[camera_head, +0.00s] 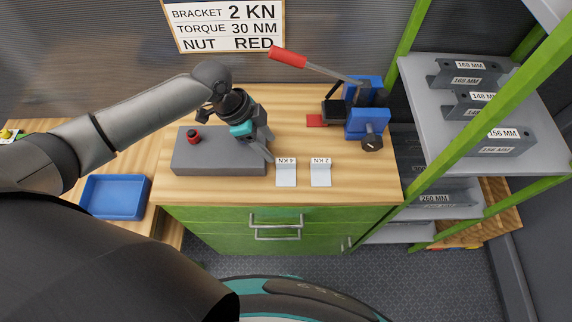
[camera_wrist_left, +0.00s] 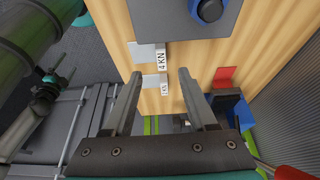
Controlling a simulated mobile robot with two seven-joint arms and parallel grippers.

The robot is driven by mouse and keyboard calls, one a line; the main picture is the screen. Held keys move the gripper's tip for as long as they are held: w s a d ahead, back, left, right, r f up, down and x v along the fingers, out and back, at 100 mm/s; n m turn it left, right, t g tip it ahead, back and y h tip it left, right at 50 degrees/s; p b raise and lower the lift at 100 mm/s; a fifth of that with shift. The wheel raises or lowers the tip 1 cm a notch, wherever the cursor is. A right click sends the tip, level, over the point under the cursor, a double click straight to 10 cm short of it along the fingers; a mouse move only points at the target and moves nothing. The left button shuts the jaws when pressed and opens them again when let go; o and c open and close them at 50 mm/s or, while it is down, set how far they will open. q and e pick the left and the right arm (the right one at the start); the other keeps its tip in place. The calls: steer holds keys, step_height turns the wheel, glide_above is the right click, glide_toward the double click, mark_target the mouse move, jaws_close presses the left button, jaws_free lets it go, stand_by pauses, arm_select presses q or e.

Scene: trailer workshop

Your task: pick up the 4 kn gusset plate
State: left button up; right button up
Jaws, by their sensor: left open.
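The 4 kN gusset plate (camera_head: 286,178) is a small light-grey piece with a white "4 KN" label, lying near the front of the wooden bench top. It also shows in the left wrist view (camera_wrist_left: 144,53), above the gap between my fingers. A similar plate marked 2 KN (camera_head: 321,178) lies just right of it and shows between the fingers in the left wrist view (camera_wrist_left: 152,82). My left gripper (camera_head: 268,148) is open and empty, its fingers close to the 4 kN plate's label end. Its fingertips (camera_wrist_left: 159,74) spread apart in the wrist view.
A grey block (camera_head: 215,162) with a red knob (camera_head: 193,136) stands left of the plates. A blue vise (camera_head: 366,122) with a red-handled lever (camera_head: 288,58) stands behind right. A blue tray (camera_head: 115,197) is at left, a shelf (camera_head: 420,75) at right.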

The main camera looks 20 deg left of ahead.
mark_target(285, 161)
arm_select(q)
steer(key=shift+b+x, duration=0.35)
steer(key=shift+x, duration=3.95)
steer(key=shift+w+d, duration=0.15)
steer(key=shift+c, duration=0.2)
jaws_close()
